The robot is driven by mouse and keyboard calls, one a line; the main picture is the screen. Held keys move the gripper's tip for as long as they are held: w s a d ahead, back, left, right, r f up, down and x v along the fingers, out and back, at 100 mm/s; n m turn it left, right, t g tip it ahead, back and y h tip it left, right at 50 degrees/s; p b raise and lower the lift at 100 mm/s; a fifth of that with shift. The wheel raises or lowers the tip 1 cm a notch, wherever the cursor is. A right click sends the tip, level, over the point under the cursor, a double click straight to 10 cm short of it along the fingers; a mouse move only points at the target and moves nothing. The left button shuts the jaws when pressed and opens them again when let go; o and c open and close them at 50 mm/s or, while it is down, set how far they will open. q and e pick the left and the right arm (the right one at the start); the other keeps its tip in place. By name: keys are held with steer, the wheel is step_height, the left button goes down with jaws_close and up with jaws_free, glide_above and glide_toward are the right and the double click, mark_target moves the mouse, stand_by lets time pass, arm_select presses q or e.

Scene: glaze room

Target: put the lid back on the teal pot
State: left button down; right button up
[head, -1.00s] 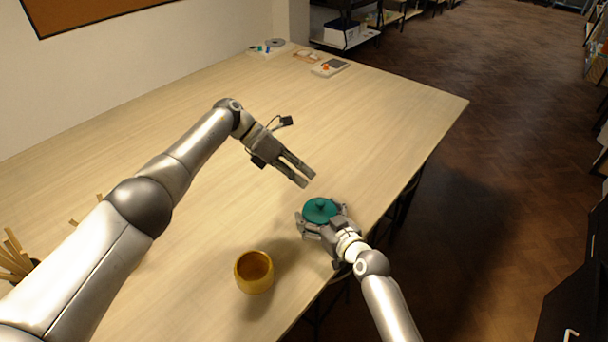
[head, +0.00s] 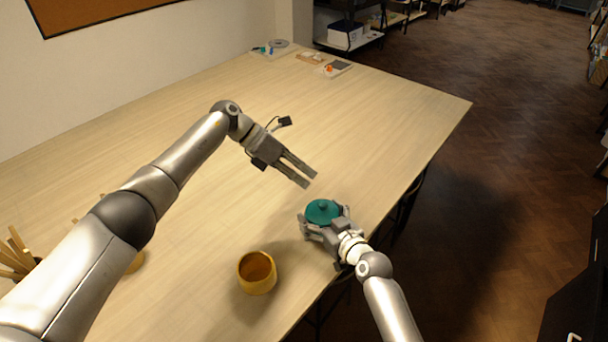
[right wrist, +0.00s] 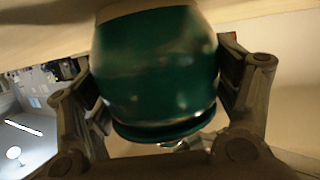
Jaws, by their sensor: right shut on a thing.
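The teal pot stands on the table near its right edge, and its body fills the middle of the right wrist view (right wrist: 155,65). The teal lid (head: 322,211), with a small knob, is on top of the pot and looks level in the head view. In the right wrist view its rim (right wrist: 165,132) shows at the pot's lower end in the picture, with no clear gap. My right gripper (head: 325,217) is shut on the pot, one finger on each side. My left gripper (head: 312,181) is empty above the table behind the pot, with a narrow gap between its fingers.
A yellow pot (head: 257,273) stands open on the table, left of my right gripper. Small trays (head: 335,69) lie at the far end. The middle of the table (head: 180,90) is clear.

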arm_select(q)
steer(key=shift+s+a+r+n+t, duration=0.15)
steer(key=shift+r+n+t, duration=0.15)
steer(key=shift+n, duration=0.1)
stand_by(0.3)
steer(key=shift+f, duration=0.1)
steer(key=shift+s+a+n+t, duration=0.3)
steer(key=shift+s+n+t, duration=0.1)
steer(key=shift+n+t, duration=0.45)
steer(key=shift+s+a+r+n+t, duration=0.25)
steer(key=shift+s+r+n+t, duration=0.2)
steer(key=shift+n+t, duration=0.4)
steer(key=shift+s+a+r+n+t+y, duration=0.1)
steer(key=shift+s+r+n+t+y, duration=0.35)
steer(key=shift+n, duration=0.55)
steer(key=shift+s+a+f+n+t+y, duration=0.1)
steer(key=shift+s+f+n+t+y, duration=0.1)
steer(key=shift+n+t, duration=0.2)
steer(key=shift+s+f+n+t+y, duration=0.1)
steer(key=shift+s+n+t+y, duration=0.1)
steer(key=shift+n+t, duration=0.2)
stand_by(0.4)
steer(key=shift+r, duration=0.1)
stand_by(0.4)
